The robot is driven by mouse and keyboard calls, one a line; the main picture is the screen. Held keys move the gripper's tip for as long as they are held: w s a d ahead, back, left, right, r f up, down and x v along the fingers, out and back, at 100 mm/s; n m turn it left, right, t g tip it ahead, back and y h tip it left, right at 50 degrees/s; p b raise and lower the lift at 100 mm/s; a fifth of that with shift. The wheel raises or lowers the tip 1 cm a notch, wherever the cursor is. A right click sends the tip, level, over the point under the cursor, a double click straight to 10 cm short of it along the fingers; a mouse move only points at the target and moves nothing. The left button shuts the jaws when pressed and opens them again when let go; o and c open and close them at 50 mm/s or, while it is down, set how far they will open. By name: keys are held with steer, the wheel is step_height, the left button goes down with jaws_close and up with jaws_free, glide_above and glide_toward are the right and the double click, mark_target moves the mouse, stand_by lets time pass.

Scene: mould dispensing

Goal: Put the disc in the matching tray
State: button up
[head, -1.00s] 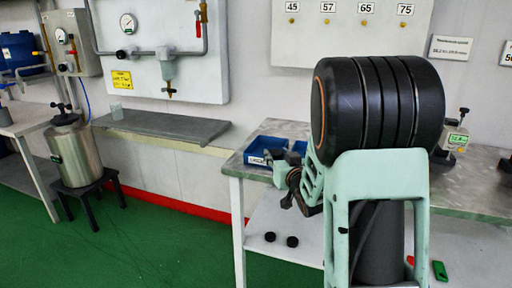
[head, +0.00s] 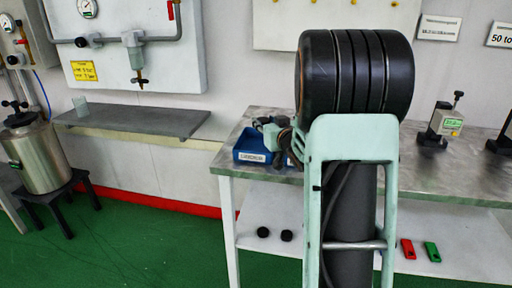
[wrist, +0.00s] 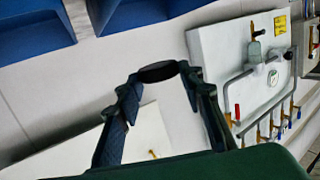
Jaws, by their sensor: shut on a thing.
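My gripper (wrist: 160,78) is shut on a dark round disc (wrist: 158,72), held between its fingertips in the wrist view. In the head view my gripper is small and partly hidden by my own arm, by the blue tray at the table's left end. That blue tray (head: 250,156) has a white label on its front, too small to read surely. Two blue trays show in the wrist view, one at the top left (wrist: 30,38) and one at the top middle (wrist: 128,14), both apart from the disc.
The metal-topped table (head: 410,172) has a device (head: 440,128) at right. Its lower shelf (head: 450,262) holds two black round pieces (head: 275,235), a red block (head: 408,249) and a green block (head: 432,252). A grey wall shelf (head: 135,122) and steel vessel (head: 38,158) stand left.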

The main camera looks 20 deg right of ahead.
step_height(320, 180, down, 5)
steer(key=b, duration=0.3)
steer(key=shift+f, duration=0.1)
steer(key=o, duration=1.1)
steer(key=shift+c, duration=0.2)
steer(key=shift+s, duration=0.15)
steer(key=s, duration=0.4)
steer(key=s+r, duration=0.1)
steer(key=s, duration=0.2)
steer(key=s+r, duration=0.1)
steer(key=s, duration=0.3)
steer(key=shift+s+a, duration=0.35)
steer(key=shift+a, duration=0.05)
